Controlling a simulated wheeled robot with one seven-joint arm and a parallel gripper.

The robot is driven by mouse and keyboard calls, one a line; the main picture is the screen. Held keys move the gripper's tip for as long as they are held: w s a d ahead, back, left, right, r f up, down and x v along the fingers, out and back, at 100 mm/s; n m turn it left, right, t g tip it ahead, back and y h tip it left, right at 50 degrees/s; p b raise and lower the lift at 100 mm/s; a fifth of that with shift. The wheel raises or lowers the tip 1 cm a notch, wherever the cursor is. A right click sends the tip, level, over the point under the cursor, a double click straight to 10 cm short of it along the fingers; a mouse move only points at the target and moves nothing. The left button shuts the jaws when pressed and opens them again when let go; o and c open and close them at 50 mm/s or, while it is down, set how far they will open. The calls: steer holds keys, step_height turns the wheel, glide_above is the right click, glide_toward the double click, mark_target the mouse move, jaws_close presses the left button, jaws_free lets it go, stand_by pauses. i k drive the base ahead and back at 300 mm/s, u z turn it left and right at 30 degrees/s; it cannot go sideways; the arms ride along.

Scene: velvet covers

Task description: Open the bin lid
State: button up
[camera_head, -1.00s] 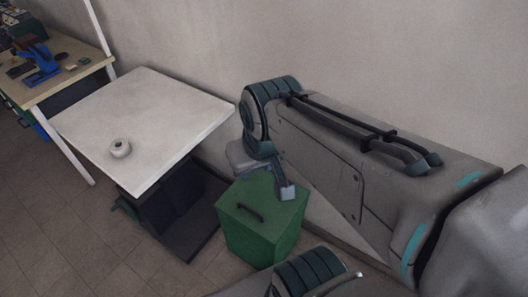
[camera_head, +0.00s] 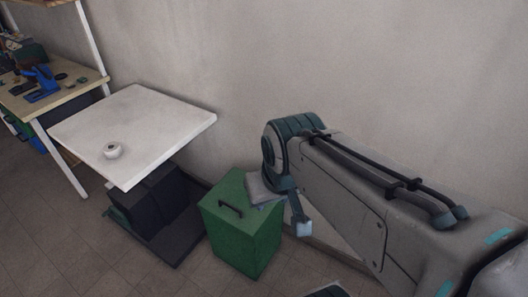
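The green bin (camera_head: 240,243) stands on the floor near the wall, right of the white table. Its flat green lid (camera_head: 238,192) is down, with a dark bar handle (camera_head: 230,208) on top. My gripper (camera_head: 304,228) hangs at the end of my arm, just right of the bin and in front of the wall. A pale tip shows at its lower end. The handle is clear of my gripper, and a grey part of my arm overlaps the lid's back right corner. I cannot tell whether the fingers are open or shut.
A wooden workbench (camera_head: 70,90) with blue tools is at the far left. Tiled floor in front of the bin is free.

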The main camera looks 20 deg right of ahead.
mark_target(228, 201)
steer(key=z, duration=0.25)
steer(key=i, duration=1)
steer(key=u, duration=0.05)
